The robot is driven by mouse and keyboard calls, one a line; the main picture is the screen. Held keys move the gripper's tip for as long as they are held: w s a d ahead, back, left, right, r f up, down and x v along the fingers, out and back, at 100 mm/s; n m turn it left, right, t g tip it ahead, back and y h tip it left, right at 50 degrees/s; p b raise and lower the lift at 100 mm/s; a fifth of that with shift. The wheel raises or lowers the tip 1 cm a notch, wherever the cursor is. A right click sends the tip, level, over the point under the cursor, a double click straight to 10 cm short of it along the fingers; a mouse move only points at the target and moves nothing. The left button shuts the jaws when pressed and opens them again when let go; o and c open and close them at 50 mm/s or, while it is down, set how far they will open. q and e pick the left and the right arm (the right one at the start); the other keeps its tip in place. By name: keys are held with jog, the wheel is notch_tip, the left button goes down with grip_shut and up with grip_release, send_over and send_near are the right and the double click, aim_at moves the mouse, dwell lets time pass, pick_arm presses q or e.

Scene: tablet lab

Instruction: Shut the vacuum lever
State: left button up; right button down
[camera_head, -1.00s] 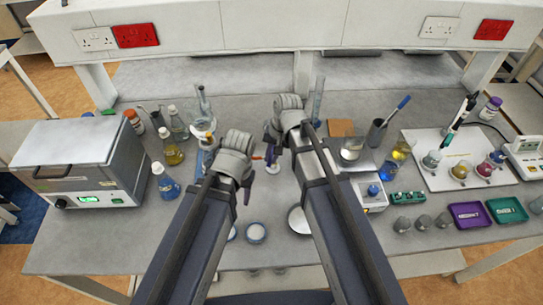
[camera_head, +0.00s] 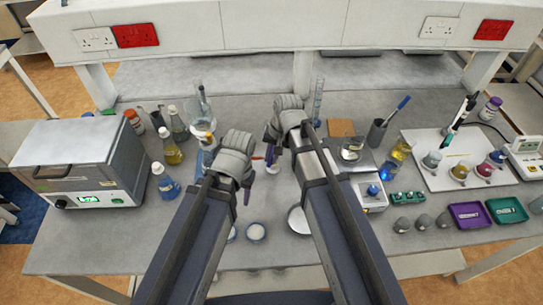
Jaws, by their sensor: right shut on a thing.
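A small orange piece (camera_head: 258,157), which looks like the vacuum lever, shows between my two wrists. The right gripper (camera_head: 271,156) is at its right end and is shut on it, though the contact is mostly hidden by the gripper itself. A round white part (camera_head: 272,169) sits just below the right fingertips. My left gripper (camera_head: 246,188) is a little lower and to the left, apart from the orange piece. Its fingers are seen from above and behind, so its opening is unclear. A glass filter apparatus (camera_head: 202,112) stands to the left of the left wrist, partly hidden lower down.
An oven-like box (camera_head: 75,160) stands at the left, with bottles and flasks (camera_head: 166,183) beside it. At the right are a hotplate (camera_head: 371,193), a white tray (camera_head: 435,178) of flasks, and purple (camera_head: 468,215) and teal trays (camera_head: 506,211). Small dishes (camera_head: 256,232) lie in front.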

jog(key=shift+d+n+g, duration=0.15)
jog(key=shift+d+n, duration=0.3)
jog(key=shift+n, duration=0.4)
jog(key=shift+d+n+g, duration=0.15)
jog(key=shift+d+n, duration=0.25)
jog(key=shift+n, duration=0.45)
jog(key=c, duration=0.9)
grip_release()
jog(key=shift+o, duration=0.2)
notch_tip(320, 180, up, 8)
jog(key=d+p, duration=0.1)
jog(key=p, duration=0.6)
jog(key=shift+d+f+p, duration=0.2)
jog(key=shift+d+p, duration=0.05)
jog(key=shift+p, duration=0.1)
jog(key=shift+s+f, duration=0.1)
